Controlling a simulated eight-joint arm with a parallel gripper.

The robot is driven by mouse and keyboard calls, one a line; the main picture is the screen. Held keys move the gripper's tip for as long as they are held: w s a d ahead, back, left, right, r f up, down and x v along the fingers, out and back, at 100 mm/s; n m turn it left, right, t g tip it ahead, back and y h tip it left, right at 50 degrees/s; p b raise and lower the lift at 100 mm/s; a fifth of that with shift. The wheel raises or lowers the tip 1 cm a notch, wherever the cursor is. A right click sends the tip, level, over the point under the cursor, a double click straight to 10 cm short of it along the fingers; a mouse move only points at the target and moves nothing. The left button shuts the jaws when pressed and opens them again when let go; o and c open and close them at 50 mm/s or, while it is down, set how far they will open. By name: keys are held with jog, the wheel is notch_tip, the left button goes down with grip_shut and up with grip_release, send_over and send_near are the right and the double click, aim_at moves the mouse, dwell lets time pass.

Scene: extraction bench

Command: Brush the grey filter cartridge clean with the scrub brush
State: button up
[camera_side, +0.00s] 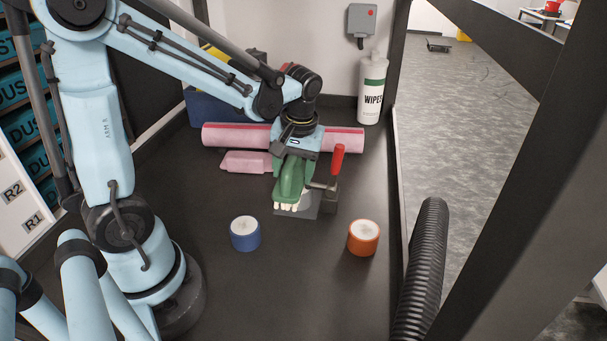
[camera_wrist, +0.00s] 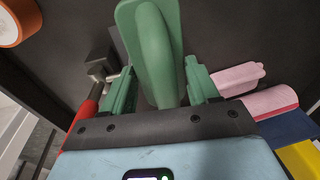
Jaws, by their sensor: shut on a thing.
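My gripper (camera_side: 294,163) is shut on the green scrub brush (camera_side: 290,186), whose pale bristles point down. In the wrist view the brush's handle (camera_wrist: 153,50) stands between the green fingers of my gripper (camera_wrist: 160,85). Below and behind the brush in the side view is a flat grey piece (camera_side: 308,211), mostly hidden. I cannot tell whether it is the grey filter cartridge or its holder. The bristles are at or just above it; contact is unclear. A red-handled clamp (camera_side: 337,160) stands right beside it.
A blue cylinder (camera_side: 244,241) and an orange cylinder (camera_side: 363,246) with pale tops stand in front. A pink roll (camera_side: 228,136), a pink block (camera_side: 245,163) and a wipes bottle (camera_side: 372,96) are behind. A ribbed black hose (camera_side: 420,270) lies at the right.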

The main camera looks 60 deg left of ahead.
jog(key=shift+w+a+f, duration=0.1)
jog(key=shift+w+a, duration=0.5)
jog(key=shift+a, duration=0.05)
jog(key=shift+w+a, duration=0.85)
jog(key=shift+s+d, duration=0.9)
jog(key=shift+d, duration=0.05)
jog(key=shift+s+d, duration=0.85)
jog(key=shift+w+a, duration=0.75)
jog(key=shift+a, duration=0.05)
jog(key=shift+w+a+f, duration=0.1)
jog(key=shift+w, duration=0.05)
jog(key=shift+c, duration=0.8)
jog(key=shift+r, duration=3)
